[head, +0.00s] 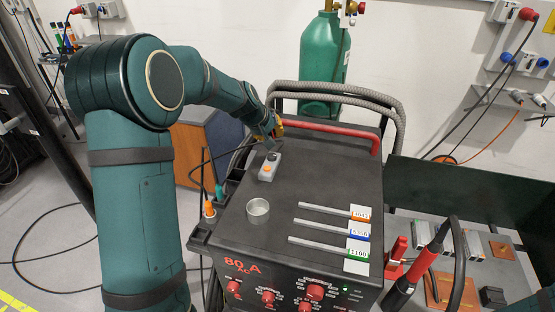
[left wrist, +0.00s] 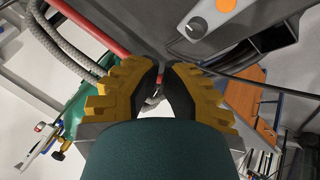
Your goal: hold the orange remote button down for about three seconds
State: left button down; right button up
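The remote (head: 269,167) is a small light-grey box with an orange button (head: 267,169) and a dark part at its far end. It lies on the dark top of the welding machine (head: 325,185). The remote also shows at the top of the left wrist view (left wrist: 208,20), with its orange button (left wrist: 226,5) at the edge. My left gripper (head: 275,136) is above the far left edge of the machine top, beyond the remote and apart from the button. My right gripper is not seen.
A metal cup (head: 258,210) and several grey rods (head: 325,225) with numbered labels lie on the machine top. A red handle bar (head: 335,131) and grey hoses (head: 340,90) run along the back. A green gas cylinder (head: 325,60) stands behind. A torch (head: 420,268) stands at the right.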

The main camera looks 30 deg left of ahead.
pick_arm(q)
jog(key=b, duration=0.8)
send_near(276, 164)
jog(key=x, duration=0.5)
jog(key=shift+w+r, duration=0.3)
jog(key=shift+w, duration=0.05)
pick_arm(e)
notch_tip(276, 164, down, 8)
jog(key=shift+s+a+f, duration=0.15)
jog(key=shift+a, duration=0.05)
pick_arm(q)
jog(key=shift+f, duration=0.1)
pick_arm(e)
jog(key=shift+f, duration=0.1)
pick_arm(q)
jog(key=shift+f, duration=0.3)
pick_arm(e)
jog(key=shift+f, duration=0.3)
pick_arm(q)
jog(key=shift+f+b, duration=0.35)
jog(key=shift+b, duration=0.15)
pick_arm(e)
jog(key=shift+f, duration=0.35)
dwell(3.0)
pick_arm(q)
jog(key=shift+r+p, duration=0.65)
jog(key=shift+r, duration=0.15)
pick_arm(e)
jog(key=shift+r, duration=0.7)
